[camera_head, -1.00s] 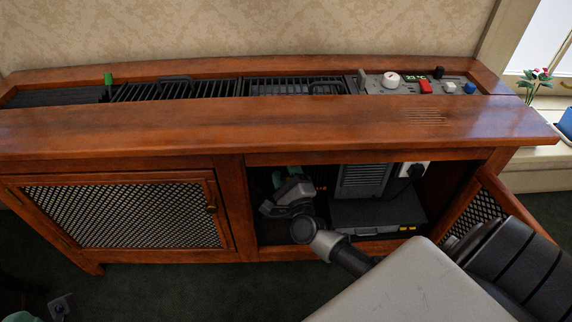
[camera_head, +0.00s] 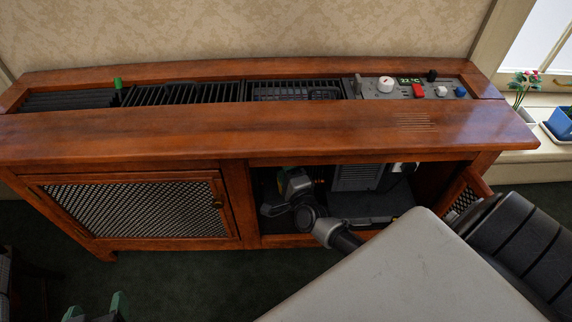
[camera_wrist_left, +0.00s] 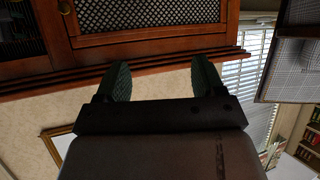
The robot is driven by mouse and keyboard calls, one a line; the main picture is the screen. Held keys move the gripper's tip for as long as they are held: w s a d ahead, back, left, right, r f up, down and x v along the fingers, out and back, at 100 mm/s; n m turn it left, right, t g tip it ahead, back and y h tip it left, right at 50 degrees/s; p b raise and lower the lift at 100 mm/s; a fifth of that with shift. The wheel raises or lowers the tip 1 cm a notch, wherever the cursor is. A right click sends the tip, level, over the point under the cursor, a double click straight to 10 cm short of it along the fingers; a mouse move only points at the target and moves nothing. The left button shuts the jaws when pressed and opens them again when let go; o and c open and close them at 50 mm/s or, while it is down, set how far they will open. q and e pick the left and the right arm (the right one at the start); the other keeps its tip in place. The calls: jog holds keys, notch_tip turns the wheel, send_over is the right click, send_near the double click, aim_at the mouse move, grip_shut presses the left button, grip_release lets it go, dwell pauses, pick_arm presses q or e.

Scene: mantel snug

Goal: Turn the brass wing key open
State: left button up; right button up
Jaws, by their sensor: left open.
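The wooden cabinet top (camera_head: 240,133) has a recess with black grilles and a control panel (camera_head: 405,87) with a white dial and red switch. A grey box (camera_head: 357,177) is in the right compartment. The right door (camera_head: 466,192) stands open. Carpet before the left door is clear.

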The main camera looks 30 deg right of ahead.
pick_arm(q)
jog(key=shift+s+a+f+g+y+p, duration=0.2)
jog(key=shift+s+a+f+g+y, duration=0.1)
jog(key=shift+s+f+g, duration=0.35)
jog(key=shift+s+a+f+g+y+p, duration=0.25)
jog(key=shift+s+f+g, duration=0.25)
jog(key=shift+s+g, duration=0.3)
jog(key=shift+s+a+f+g+y+p, duration=0.15)
jog(key=shift+s+a+f+g, duration=0.2)
jog(key=shift+s+f+g, duration=0.3)
pick_arm(e)
jog(key=shift+a+n, duration=0.1)
jog(key=shift+n, duration=0.5)
pick_arm(q)
jog(key=shift+s+r, duration=0.1)
pick_arm(e)
jog(key=o, duration=0.9)
jog(key=shift+o, duration=0.2)
pick_arm(q)
jog(key=s+a+f+g+y+p, duration=0.1)
jog(key=s+a+g+p, duration=0.1)
jog(key=s+g, duration=0.2)
jog(key=shift+s+f+g, duration=0.2)
jog(key=shift+s+g, duration=0.1)
jog(key=shift+s, duration=0.85)
pick_arm(e)
jog(key=s+a, duration=0.1)
jog(key=s, duration=0.9)
jog(key=shift+s+a, duration=0.3)
jog(key=shift+s, duration=0.1)
